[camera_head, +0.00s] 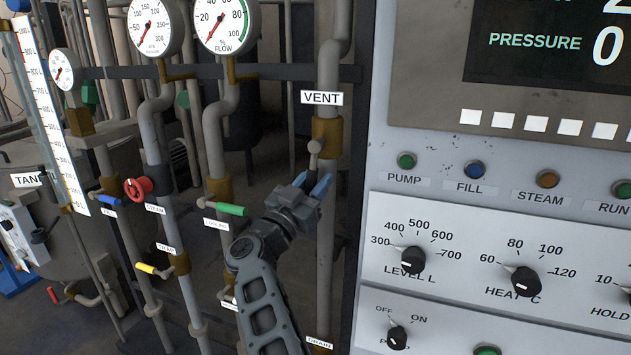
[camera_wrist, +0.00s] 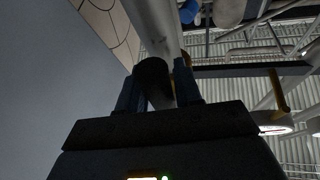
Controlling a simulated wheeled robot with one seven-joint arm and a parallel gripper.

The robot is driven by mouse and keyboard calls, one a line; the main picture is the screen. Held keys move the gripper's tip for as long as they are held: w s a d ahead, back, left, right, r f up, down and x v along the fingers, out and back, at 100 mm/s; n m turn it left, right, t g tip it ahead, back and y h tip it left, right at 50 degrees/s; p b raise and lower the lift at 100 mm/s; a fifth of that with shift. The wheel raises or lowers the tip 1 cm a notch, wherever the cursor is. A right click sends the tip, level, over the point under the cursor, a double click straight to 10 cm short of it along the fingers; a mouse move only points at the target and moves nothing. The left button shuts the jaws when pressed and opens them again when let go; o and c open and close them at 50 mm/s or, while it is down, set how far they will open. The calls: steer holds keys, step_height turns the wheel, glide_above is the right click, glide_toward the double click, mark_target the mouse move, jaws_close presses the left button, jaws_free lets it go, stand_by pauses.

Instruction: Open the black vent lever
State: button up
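The vent valve (camera_head: 327,138) is a brass body on a grey vertical pipe, under a white VENT label (camera_head: 321,98). Its grey stem (camera_head: 314,148) shows at the front. The black vent lever (camera_wrist: 154,78) shows in the wrist view as a dark rounded grip between my two fingers. In the head view the lever is mostly hidden by my gripper (camera_head: 312,183), whose blue fingertips point up just below the stem. The fingers stand apart around the lever, with a gap visible on the right side in the wrist view. I cannot tell whether the left finger touches it.
The control panel (camera_head: 376,150) stands close on the right. To the left are pipes with a green lever (camera_head: 231,209), a red handwheel (camera_head: 139,188), a blue lever (camera_head: 110,199) and a yellow lever (camera_head: 146,268). Gauges (camera_head: 222,25) sit above.

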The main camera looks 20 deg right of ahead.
mark_target(307, 191)
steer(key=shift+o, duration=1.3)
steer(key=shift+a, duration=0.1)
steer(key=b+v, duration=0.1)
steer(key=v, duration=0.6)
steer(key=shift+s+a+f, duration=0.1)
steer(key=shift+s+a, duration=0.1)
steer(key=shift+s, duration=0.05)
steer(key=shift+c, duration=0.2)
